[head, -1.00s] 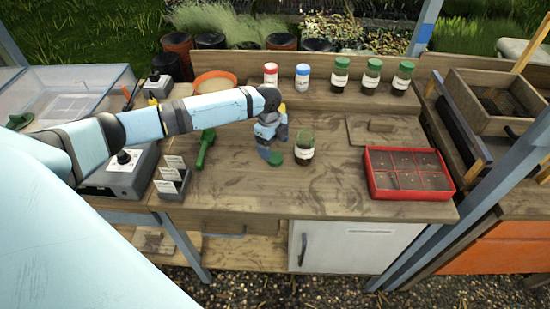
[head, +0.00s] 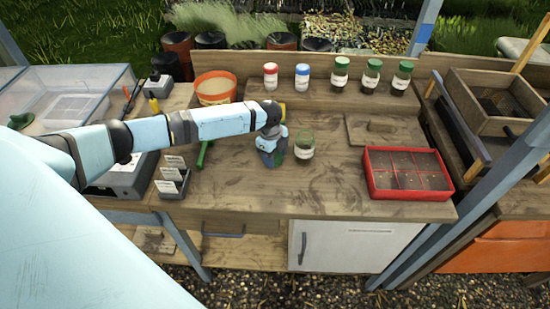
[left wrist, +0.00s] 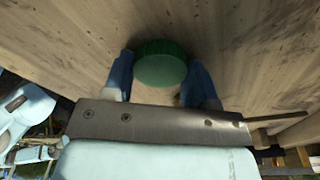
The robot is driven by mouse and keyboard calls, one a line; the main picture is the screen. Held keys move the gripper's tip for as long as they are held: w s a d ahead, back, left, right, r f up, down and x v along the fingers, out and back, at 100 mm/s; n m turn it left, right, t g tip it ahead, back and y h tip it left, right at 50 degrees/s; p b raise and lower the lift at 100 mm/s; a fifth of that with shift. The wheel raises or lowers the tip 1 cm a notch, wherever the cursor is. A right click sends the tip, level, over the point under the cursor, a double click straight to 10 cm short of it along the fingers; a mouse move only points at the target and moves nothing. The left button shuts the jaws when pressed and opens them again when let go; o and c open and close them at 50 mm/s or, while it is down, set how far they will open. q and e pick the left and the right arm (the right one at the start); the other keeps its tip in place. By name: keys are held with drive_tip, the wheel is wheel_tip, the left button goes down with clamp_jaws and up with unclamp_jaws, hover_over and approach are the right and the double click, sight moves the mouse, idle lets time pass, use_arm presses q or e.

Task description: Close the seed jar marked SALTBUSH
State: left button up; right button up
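An open glass jar (head: 304,147) with a pale label stands upright on the bench, without a lid; its label is too small to read. A green lid (head: 280,158) lies on the bench just left of it, partly hidden by my left gripper (head: 271,160). In the left wrist view the green lid (left wrist: 161,66) sits between the two blue fingers of my left gripper (left wrist: 161,75). The fingers are apart on either side of the lid, very near its edges; I cannot tell whether they press on it. My right gripper is not in view.
Lidded jars stand on the back shelf: red (head: 270,76), blue (head: 302,77) and three green-lidded (head: 340,74). A red seed tray (head: 410,193) sits at the right, a wooden board (head: 362,136) behind it. An orange pot (head: 215,88) and label holder (head: 172,184) are left. The front middle is clear.

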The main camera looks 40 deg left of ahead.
sight(275, 157)
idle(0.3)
use_arm(q)
wheel_tip(275, 157, up, 20)
drive_tip(key=shift+b, duration=0.4)
idle(0.4)
drive_tip(key=s+d+f+n+t+y, duration=0.1)
drive_tip(key=s+d+f+n, duration=0.2)
drive_tip(key=s+d+n, duration=0.8)
drive_tip(key=shift+d+f+n, duration=0.15)
drive_tip(key=shift+d+n, duration=0.65)
drive_tip(key=shift+n, duration=2.9)
